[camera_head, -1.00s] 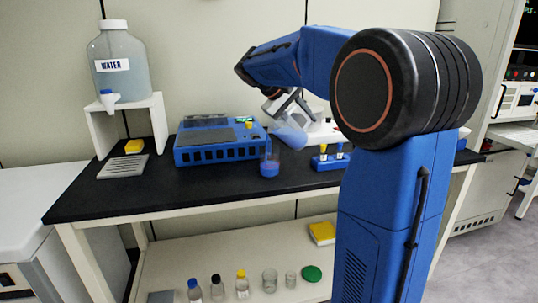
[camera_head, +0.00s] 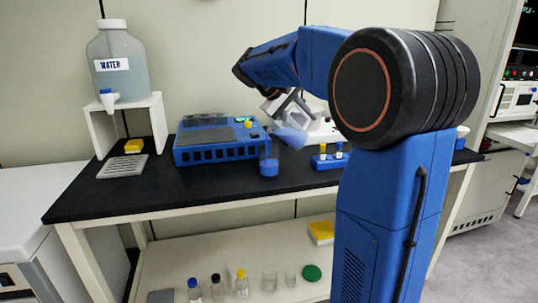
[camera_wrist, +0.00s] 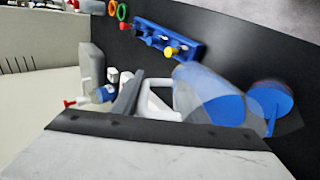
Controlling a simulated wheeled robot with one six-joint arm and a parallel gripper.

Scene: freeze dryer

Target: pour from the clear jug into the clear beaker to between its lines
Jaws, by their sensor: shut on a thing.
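My gripper (camera_head: 288,106) is shut on the clear jug (camera_head: 291,138) by its handle, above the bench. The jug holds blue liquid and is tipped steeply, its mouth toward the clear beaker (camera_head: 269,162). A thin blue stream seems to fall from the mouth into the beaker. The beaker stands upright on the black bench with blue liquid in its lower part; its lines are too small to make out. In the wrist view, the jug (camera_wrist: 200,90) lies across the view with its mouth beside the beaker (camera_wrist: 270,100), partly overlapping it.
A blue device (camera_head: 215,145) stands left of the beaker. A blue rack (camera_head: 330,161) with small capped vials stands to its right. A large water bottle (camera_head: 118,68) sits on a white stand at the left. The bench front near the beaker is clear.

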